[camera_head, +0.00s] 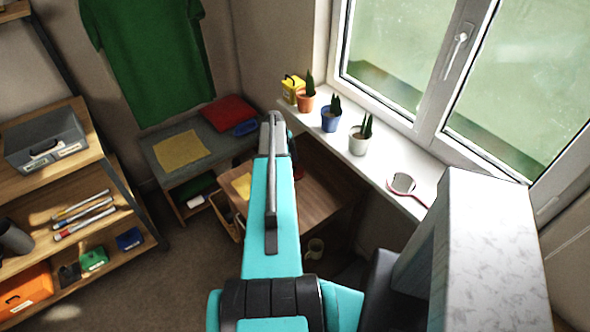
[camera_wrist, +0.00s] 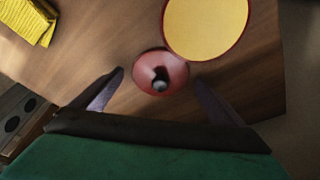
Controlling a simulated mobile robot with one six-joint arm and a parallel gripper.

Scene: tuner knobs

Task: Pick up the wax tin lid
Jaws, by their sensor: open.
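The wax tin lid (camera_wrist: 146,66) looks like a small round red disc with a grey knob in its middle. It lies on the wooden table in the wrist view, touching or just beside a yellow disc with a red rim (camera_wrist: 206,25), which looks like the open wax tin. My gripper (camera_wrist: 159,77) is open and empty, with one finger on each side of the lid. I cannot tell the height of the fingertips above the table. In the head view my arm hides the lid and the gripper's fingertips.
The wooden table (camera_head: 316,200) carries a yellow cloth (camera_wrist: 28,18). The table's right edge is close to the tin. A windowsill (camera_head: 385,160) with potted plants and a hand mirror (camera_head: 403,184) runs along the right.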

